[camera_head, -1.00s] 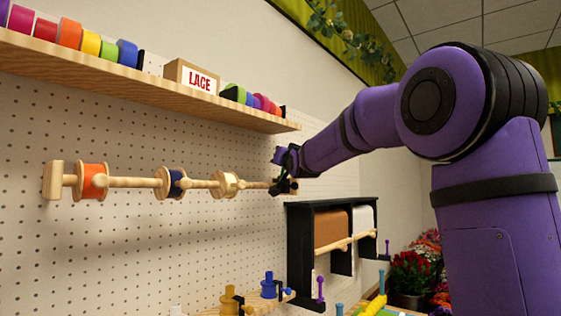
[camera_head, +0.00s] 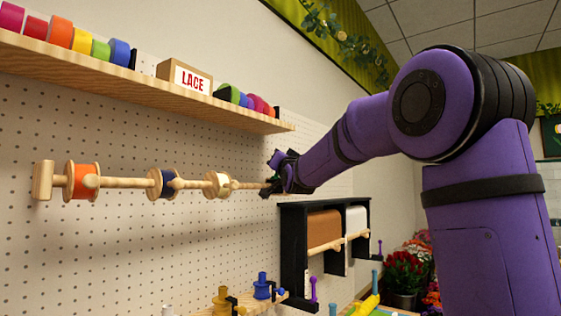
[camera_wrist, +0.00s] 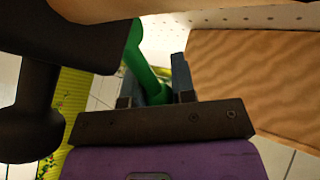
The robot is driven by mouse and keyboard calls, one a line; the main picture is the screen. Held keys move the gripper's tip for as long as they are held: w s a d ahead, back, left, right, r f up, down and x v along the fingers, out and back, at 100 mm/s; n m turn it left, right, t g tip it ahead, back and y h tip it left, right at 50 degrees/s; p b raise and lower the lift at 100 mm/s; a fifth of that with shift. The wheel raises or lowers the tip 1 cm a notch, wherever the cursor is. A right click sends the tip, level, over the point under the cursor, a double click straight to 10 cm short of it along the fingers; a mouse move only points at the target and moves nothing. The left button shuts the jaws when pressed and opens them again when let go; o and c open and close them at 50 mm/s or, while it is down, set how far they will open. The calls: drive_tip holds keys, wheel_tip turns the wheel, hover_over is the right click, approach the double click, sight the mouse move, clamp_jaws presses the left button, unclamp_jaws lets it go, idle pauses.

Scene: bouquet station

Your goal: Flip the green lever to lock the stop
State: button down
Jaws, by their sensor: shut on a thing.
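In the wrist view the green lever (camera_wrist: 144,67) slopes down between the two fingers of my gripper (camera_wrist: 155,85), which are shut on its lower part. In the head view my gripper (camera_head: 277,179) is at the right end of the long wooden rod (camera_head: 125,183), and the lever is too small and covered to make out there. A dark block (camera_wrist: 70,40), perhaps the stop, is beside the lever in the wrist view. How the stop sits on the rod is hidden by my gripper.
The rod carries an orange spool (camera_head: 83,181), a blue spool (camera_head: 160,183) and a pale spool (camera_head: 217,185). A wooden shelf (camera_head: 150,93) with ribbon rolls and a LACE box (camera_head: 184,77) runs above. A black paper-roll rack (camera_head: 291,250) is below my gripper.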

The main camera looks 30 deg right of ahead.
drive_tip(key=c, duration=0.9)
unclamp_jaws()
drive_tip(key=shift+c, duration=0.2)
drive_tip(key=v, duration=1)
drive_tip(key=shift+s, duration=0.35)
drive_tip(key=shift+f, duration=0.1)
drive_tip(key=shift+a, duration=0.1)
drive_tip(key=s+a+f+n+g+y, duration=0.1)
drive_tip(key=s+a+f+n+g, duration=0.1)
drive_tip(key=s+f+g, duration=0.3)
drive_tip(key=s+a+f+n+g+y, duration=0.2)
drive_tip(key=s+a+f+g, duration=0.3)
drive_tip(key=s+f, duration=0.8)
drive_tip(key=s+a+f+n+g+y, duration=0.2)
drive_tip(key=s+a+f+n+g, duration=0.2)
drive_tip(key=s+f, duration=0.5)
drive_tip(key=s+g, duration=0.2)
drive_tip(key=s, duration=0.3)
drive_tip(key=shift+s+g, duration=0.3)
drive_tip(key=shift+s, duration=0.1)
